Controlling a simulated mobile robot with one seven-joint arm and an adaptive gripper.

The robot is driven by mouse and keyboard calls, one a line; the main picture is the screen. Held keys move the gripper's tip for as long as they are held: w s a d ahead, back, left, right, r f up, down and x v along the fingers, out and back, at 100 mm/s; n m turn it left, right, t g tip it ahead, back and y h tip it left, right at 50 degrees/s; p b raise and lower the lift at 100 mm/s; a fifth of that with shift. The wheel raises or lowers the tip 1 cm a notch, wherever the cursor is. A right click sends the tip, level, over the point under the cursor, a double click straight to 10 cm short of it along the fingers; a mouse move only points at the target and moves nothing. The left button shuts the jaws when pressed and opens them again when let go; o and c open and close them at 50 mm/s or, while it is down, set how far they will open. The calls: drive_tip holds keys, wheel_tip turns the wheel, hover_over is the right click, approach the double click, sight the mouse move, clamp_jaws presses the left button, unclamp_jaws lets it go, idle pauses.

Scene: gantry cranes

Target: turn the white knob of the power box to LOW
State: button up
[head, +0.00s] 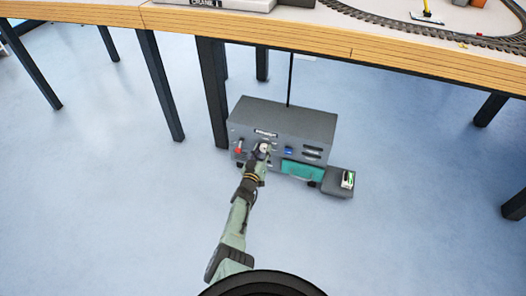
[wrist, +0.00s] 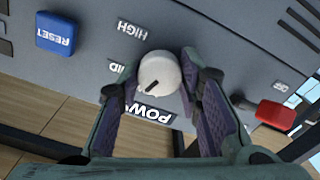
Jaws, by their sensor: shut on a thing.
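The dark grey power box (head: 283,120) stands on the floor below the table, its front panel facing me. Its white knob (wrist: 160,72) shows in the wrist view, with a dark pointer mark towards the lower left of the picture. Labels HIGH (wrist: 132,30) and MID (wrist: 116,68) read upside down to its left; POWER (wrist: 152,113) is partly covered. I see no LOW label; my left finger hides part of the panel. My gripper (wrist: 161,64) is shut on the knob, one finger on each side. In the head view, my gripper (head: 262,150) is at the panel.
A blue RESET button (wrist: 55,33) and a red switch (wrist: 276,114) flank the knob. A teal panel (head: 302,170) is low on the box front. A small grey unit (head: 338,183) stands at its right. A table leg (head: 213,95) is close behind; the floor in front is clear.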

drive_tip(key=shift+n, duration=2.2)
drive_tip(key=o, duration=1.1)
drive_tip(key=shift+o, duration=0.2)
wheel_tip(320, 180, up, 10)
